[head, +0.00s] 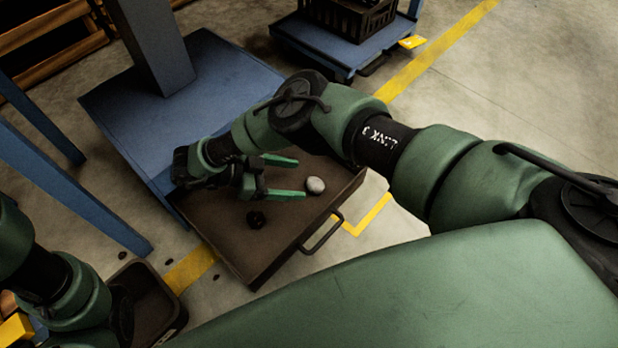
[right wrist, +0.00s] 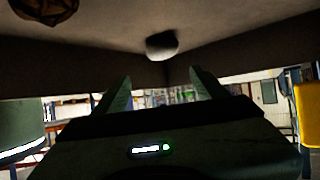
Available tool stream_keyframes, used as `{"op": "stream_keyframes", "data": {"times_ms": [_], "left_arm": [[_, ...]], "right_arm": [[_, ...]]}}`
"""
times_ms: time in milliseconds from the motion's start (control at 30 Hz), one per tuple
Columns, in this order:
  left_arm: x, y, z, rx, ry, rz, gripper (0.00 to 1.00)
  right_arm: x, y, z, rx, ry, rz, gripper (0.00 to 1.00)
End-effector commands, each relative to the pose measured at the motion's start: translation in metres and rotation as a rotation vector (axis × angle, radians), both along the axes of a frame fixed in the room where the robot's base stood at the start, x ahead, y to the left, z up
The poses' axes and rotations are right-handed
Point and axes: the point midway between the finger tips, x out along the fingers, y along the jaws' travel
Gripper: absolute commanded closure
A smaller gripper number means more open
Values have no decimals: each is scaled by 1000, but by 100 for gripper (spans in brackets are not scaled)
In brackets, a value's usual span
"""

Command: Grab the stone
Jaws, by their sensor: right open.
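The stone (head: 316,185) is a small pale grey rounded lump on the floor of a brown drawer-like tray (head: 225,237), near its right corner. In the right wrist view the stone (right wrist: 162,45) shows ahead, between the lines of the two fingers. My right gripper (head: 299,178) is open and empty, its green fingers pointing at the stone. The fingertips are just short of the stone, one to each side of its line. In the right wrist view the gripper (right wrist: 162,82) also shows open. My left arm is at the lower left, its fingers not seen.
A dark lump (head: 256,219) lies in the tray near my right gripper; it also shows in the right wrist view (right wrist: 45,8). The tray has walls and a front handle (head: 322,234). A blue platform (head: 140,100) adjoins it. A dark bin (head: 150,300) stands lower left.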

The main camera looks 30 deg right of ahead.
Motion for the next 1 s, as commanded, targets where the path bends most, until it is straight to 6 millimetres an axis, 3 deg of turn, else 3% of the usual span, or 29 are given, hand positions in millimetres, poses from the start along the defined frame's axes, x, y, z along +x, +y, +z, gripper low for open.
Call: {"op": "stream_keyframes", "data": {"times_ms": [33, 233, 433, 733, 1000], "left_arm": [[-4, 0, -9, 1, -13, 0, 80], [-11, -1, -13, 1, -30, 2, 80], [-11, -1, -22, 1, -29, 2, 80], [-11, -1, -51, 2, -28, 2, 80], [-11, -1, -52, 2, -29, 2, 80]], "right_arm": [[1, 6, -11, -1, -3, 13, 28], [0, 10, -20, -4, -9, 35, 28], [-4, -8, -31, -2, -8, 34, 28], [-12, -42, -53, -4, -10, 33, 28], [-14, -49, -53, -2, -10, 33, 28]]}}
